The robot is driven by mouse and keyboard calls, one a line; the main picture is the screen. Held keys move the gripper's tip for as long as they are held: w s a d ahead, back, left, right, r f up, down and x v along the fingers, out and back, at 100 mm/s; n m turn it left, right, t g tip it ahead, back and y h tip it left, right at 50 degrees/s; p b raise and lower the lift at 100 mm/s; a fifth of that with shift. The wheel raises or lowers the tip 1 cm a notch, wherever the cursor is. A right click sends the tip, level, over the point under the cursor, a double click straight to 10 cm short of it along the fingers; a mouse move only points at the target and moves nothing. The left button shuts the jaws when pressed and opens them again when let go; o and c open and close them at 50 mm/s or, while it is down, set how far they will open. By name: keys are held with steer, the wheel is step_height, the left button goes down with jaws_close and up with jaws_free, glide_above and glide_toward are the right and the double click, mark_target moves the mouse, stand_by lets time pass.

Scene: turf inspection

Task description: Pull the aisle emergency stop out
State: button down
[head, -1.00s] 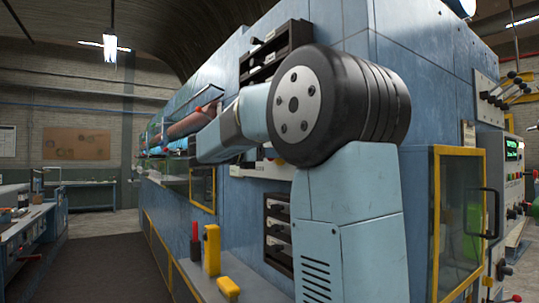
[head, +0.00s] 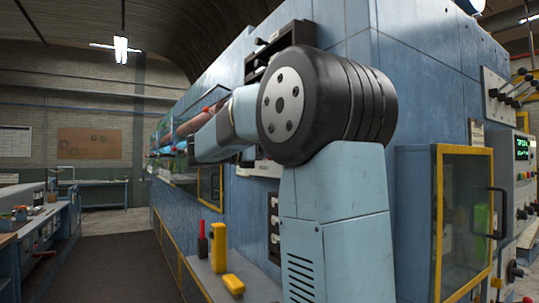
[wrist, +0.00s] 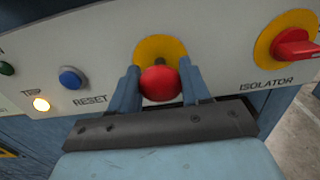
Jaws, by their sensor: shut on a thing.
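The emergency stop (wrist: 160,84) is a round red button on a yellow round backing, in the middle of the wrist view. It sits on a pale panel (wrist: 110,55) between the RESET and ISOLATOR labels. My gripper (wrist: 160,82) has one blue finger on each side of the red button and is shut on it. The fingers hide parts of the yellow backing. In the head view my arm reaches along the blue machine, and I cannot make out the fingers or the button there.
A blue button (wrist: 72,78) and a lit trip lamp (wrist: 41,104) are left of the stop. A red isolator handle (wrist: 294,46) is at right. A glazed yellow-framed cabinet (head: 437,230) stands near my arm. The aisle floor (head: 115,255) at left is clear.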

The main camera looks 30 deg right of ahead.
steer(key=c, duration=0.7)
jaws_free()
steer(key=shift+w+a, duration=0.1)
steer(key=shift+a, duration=0.2)
steer(key=shift+c, duration=0.2)
steer(key=shift+o, duration=0.4)
steer(key=shift+d, duration=0.1)
steer(key=a, duration=1.4)
steer(key=shift+w, duration=0.3)
steer(key=shift+d, duration=0.1)
